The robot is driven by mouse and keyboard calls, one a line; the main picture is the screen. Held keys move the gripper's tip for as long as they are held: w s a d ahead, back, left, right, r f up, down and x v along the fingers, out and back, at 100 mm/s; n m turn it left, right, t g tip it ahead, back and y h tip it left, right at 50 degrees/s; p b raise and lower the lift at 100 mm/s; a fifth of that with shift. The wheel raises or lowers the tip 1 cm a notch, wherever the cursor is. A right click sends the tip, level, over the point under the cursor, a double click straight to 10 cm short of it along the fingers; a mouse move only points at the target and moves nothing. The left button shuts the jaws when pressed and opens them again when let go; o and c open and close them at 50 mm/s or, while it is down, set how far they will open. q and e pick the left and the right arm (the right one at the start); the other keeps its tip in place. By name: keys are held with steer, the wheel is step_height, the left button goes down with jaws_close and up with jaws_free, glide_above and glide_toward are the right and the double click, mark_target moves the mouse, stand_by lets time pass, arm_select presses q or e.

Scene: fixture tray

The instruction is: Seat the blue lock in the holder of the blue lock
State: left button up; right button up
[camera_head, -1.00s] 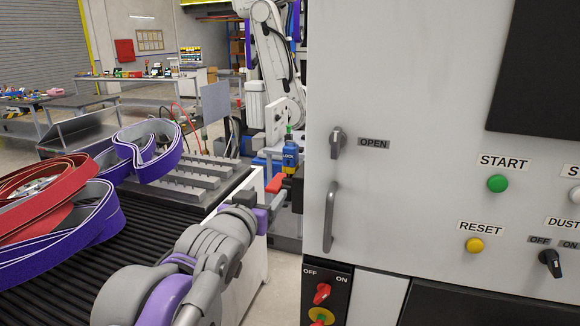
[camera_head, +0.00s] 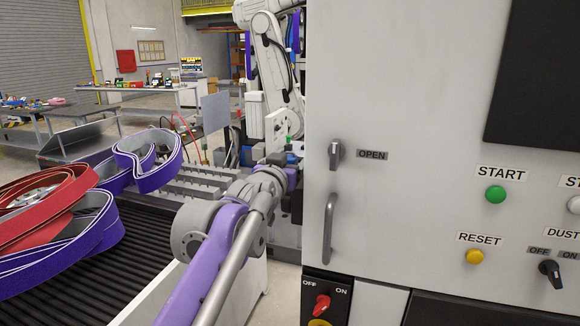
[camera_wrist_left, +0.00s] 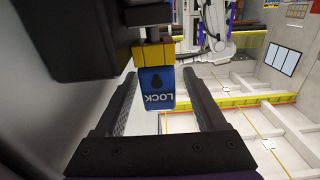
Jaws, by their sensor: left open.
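The blue lock (camera_wrist_left: 158,92), marked LOCK, shows upside down in the left wrist view. A yellow band (camera_wrist_left: 154,56) adjoins it above, with a dark block beyond. My left gripper (camera_wrist_left: 158,74) is open, with one dark finger on each side of the lock. Whether either finger touches it is unclear. In the head view my left arm (camera_head: 235,225) reaches away beside the grey cabinet. Its fingers and most of the lock are hidden there. I cannot make out the holder of the blue lock for certain. My right gripper is in neither current view.
The cabinet (camera_head: 400,90), with a door handle (camera_head: 329,228) and buttons, stands close on the right of my left arm. A black ribbed conveyor (camera_head: 100,270) carries red and purple belts (camera_head: 50,225) on the left. A white robot arm (camera_head: 275,70) stands behind.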

arm_select(q)
steer(key=shift+w+d, duration=0.25)
steer(key=shift+w, duration=0.4)
jaws_close()
